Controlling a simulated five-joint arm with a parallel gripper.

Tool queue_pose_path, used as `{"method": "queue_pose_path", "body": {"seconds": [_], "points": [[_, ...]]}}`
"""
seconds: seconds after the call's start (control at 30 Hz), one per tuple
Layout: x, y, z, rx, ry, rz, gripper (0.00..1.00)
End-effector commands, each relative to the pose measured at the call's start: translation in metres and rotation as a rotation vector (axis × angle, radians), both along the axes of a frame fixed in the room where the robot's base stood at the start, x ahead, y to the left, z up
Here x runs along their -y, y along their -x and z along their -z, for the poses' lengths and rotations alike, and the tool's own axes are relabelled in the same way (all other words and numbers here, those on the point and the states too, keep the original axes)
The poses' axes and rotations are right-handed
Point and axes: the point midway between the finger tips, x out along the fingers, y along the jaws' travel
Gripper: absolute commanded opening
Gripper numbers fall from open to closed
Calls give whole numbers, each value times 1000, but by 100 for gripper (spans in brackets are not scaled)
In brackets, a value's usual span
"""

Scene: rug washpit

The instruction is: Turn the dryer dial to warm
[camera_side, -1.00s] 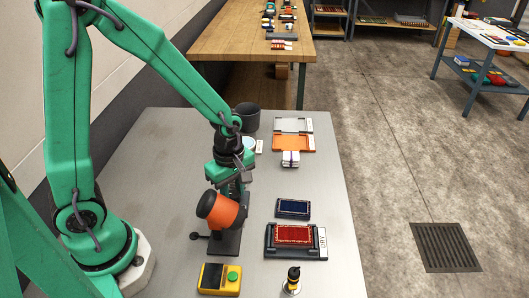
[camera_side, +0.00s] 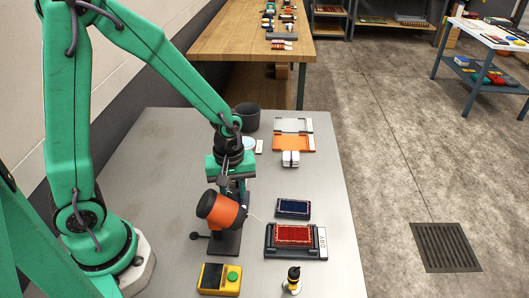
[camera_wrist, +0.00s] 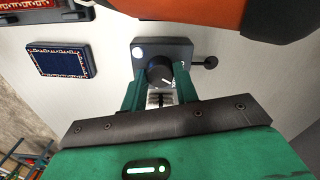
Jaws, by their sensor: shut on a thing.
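The dryer (camera_side: 222,210) has an orange body with a black end and stands on a dark base (camera_side: 226,243). Its orange body also fills the top right of the wrist view (camera_wrist: 275,15). The round black dial (camera_wrist: 158,70) sits on the dark control box (camera_wrist: 163,49), with small white marks beside it. My gripper (camera_wrist: 161,86) is shut on the dial, one green finger on each side. The fingers and palm partly cover the marks, so I cannot read the setting. In the side view my gripper (camera_side: 234,184) is behind the dryer body, its fingertips largely hidden.
A dark blue rug sample (camera_side: 293,207) and a red rug sample (camera_side: 293,234) in a black tray (camera_side: 323,243) lie to the right. A yellow meter (camera_side: 218,279) and a small bottle (camera_side: 292,281) stand in front. An orange tray (camera_side: 293,143) is farther back.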

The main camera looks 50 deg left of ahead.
Motion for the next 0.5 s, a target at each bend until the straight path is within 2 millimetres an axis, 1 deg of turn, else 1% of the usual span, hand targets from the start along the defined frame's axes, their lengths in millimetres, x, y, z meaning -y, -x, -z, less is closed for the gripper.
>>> {"method": "queue_pose_path", "body": {"seconds": [0.5], "points": [[0, 0, 0, 0, 0, 493, 7]]}}
